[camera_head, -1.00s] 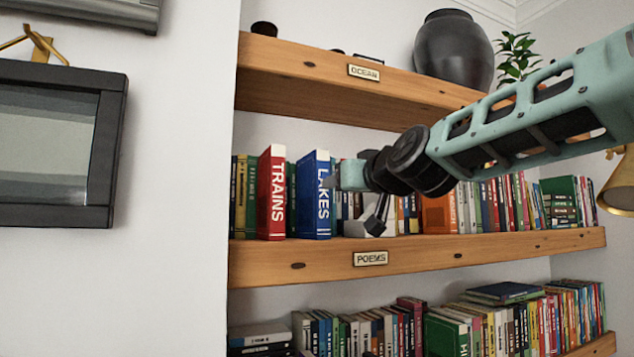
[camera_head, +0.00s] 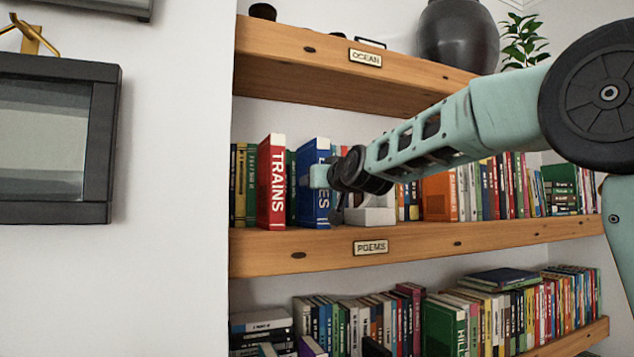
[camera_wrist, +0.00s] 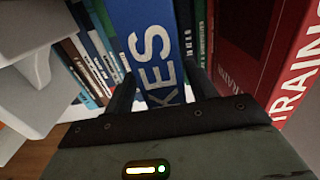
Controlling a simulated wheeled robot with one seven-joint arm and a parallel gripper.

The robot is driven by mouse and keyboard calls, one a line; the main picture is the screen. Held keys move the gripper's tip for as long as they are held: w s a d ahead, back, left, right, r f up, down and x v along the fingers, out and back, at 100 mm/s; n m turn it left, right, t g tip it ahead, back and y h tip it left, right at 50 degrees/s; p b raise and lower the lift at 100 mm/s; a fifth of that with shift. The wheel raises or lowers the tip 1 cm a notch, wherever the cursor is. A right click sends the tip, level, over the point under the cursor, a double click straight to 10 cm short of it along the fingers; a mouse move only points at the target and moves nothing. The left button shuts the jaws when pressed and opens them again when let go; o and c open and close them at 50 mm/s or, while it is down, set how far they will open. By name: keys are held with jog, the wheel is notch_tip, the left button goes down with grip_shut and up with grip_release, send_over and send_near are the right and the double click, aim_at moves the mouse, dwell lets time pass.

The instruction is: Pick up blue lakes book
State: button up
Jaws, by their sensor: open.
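The blue lakes book (camera_head: 308,180) stands upright on the middle shelf, beside the red trains book (camera_head: 271,182). My gripper (camera_head: 335,205) is in front of its right part and hides some of its lettering. In the wrist view the blue book's spine (camera_wrist: 150,50) lies between my two open fingers (camera_wrist: 160,90), one on each side of it. I cannot tell whether the fingers touch it. The red trains book (camera_wrist: 270,55) is to the right in the wrist view, apart from the fingers.
A pale grey object (camera_head: 368,213) stands right of the blue book; it also shows at the left in the wrist view (camera_wrist: 38,70). Several books fill the shelf (camera_head: 420,236) farther right. Another shelf (camera_head: 320,70) is above.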

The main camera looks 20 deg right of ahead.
jog(key=shift+c, duration=0.3)
grip_shut()
jog(key=shift+r, duration=0.1)
jog(key=shift+d+r+b, duration=0.1)
jog(key=shift+r+b, duration=0.05)
jog(key=shift+b, duration=0.2)
notch_tip(320, 180, up, 11)
jog(key=p, duration=0.2)
jog(key=shift+s+d+r+p, duration=0.15)
jog(key=shift+p, duration=0.15)
jog(key=s+d+b, duration=1)
jog(key=s+d, duration=0.2)
jog(key=s, duration=0.3)
